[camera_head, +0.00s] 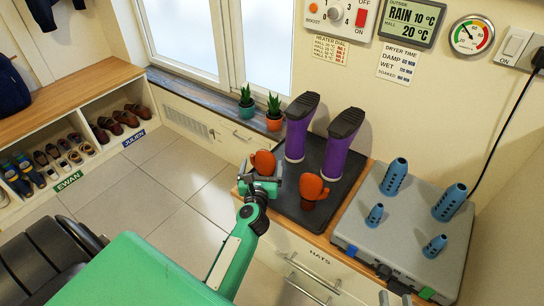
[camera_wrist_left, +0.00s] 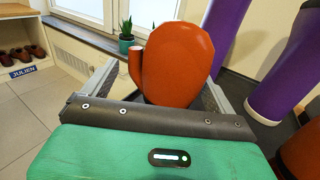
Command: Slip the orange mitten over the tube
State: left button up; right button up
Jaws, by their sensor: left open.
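One orange mitten (camera_head: 263,161) stands upright at the left edge of the black mat. My left gripper (camera_head: 261,178) is at it, with fingers apart on either side of the mitten; it also fills the middle of the left wrist view (camera_wrist_left: 175,62). Whether the fingers touch it I cannot tell. A second orange mitten (camera_head: 311,188) stands on the mat, clear of the gripper. Blue perforated tubes stand bare on the grey dryer box: two taller ones (camera_head: 393,177) (camera_head: 450,203) and two short ones (camera_head: 375,215) (camera_head: 434,246). Two grey fingertips of my right gripper (camera_head: 395,299) show apart at the bottom edge.
Two purple boots (camera_head: 299,130) (camera_head: 338,148) stand on the black mat (camera_head: 320,222) behind the mittens. Two potted plants (camera_head: 246,104) (camera_head: 274,114) stand on the window sill. The dryer box (camera_head: 400,230) is right of the mat. A black cord hangs behind it.

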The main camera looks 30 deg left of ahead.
pick_arm(q)
jog(key=shift+w+a, duration=0.1)
jog(key=shift+s+r, duration=0.15)
jog(key=shift+s, duration=0.05)
jog(key=shift+c, duration=0.4)
jog(key=c, duration=0.8)
